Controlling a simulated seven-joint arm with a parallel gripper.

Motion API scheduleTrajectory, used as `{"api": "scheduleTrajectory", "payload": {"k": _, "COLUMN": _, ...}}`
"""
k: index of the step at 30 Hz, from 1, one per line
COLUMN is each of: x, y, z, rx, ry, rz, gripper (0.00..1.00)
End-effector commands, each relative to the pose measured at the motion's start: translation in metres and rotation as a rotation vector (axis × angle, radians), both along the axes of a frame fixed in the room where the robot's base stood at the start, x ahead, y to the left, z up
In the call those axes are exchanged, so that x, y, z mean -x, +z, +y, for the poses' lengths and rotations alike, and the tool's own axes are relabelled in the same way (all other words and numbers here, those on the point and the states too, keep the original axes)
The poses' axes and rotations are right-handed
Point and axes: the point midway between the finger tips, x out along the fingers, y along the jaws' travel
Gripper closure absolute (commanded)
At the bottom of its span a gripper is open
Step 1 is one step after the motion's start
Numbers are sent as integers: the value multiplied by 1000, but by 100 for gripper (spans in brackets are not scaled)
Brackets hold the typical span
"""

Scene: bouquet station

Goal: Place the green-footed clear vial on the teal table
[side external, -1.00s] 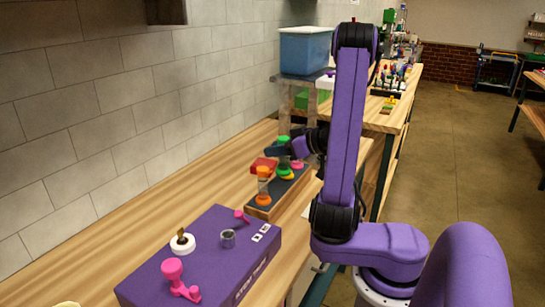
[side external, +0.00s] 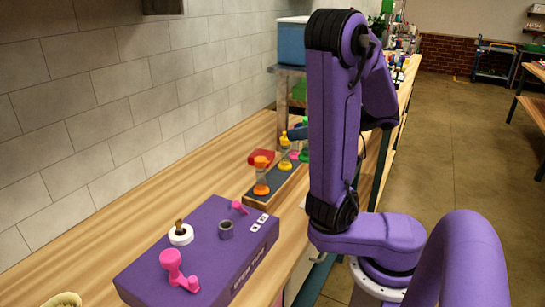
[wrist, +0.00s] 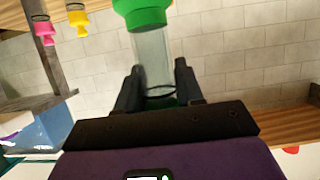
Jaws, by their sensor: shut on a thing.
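My gripper (wrist: 158,88) is shut on the green-footed clear vial (wrist: 152,58), its two dark fingers on either side of the clear body. One green end shows at the top of the wrist view; the other end is mostly hidden between the fingers. In the side view my gripper (side external: 297,133) is partly hidden behind my purple arm, and green of the vial (side external: 304,156) shows just beside it. I cannot make out a teal tabletop in either view.
A dark wooden rack (side external: 284,184) holds an orange-ended vial (side external: 261,176) and a yellow one (side external: 285,154). A purple box (side external: 200,255) stands nearer. A blue bin (side external: 291,44) sits on a grey shelf behind.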

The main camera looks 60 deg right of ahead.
Motion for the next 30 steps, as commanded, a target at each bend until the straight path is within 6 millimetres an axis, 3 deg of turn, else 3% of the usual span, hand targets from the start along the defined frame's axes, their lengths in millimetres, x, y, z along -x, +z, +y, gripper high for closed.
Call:
{"api": "scheduleTrajectory", "payload": {"k": 9, "x": 0, "y": 50, "z": -1, "rx": 6, "ry": 6, "rz": 1, "gripper": 100}}
{"api": "scheduleTrajectory", "payload": {"k": 20, "x": -25, "y": 58, "z": -34, "rx": 1, "ry": 109, "rz": 6, "gripper": 100}}
{"api": "scheduleTrajectory", "payload": {"k": 30, "x": -71, "y": 66, "z": -74, "rx": 3, "ry": 250, "rz": 13, "gripper": 100}}
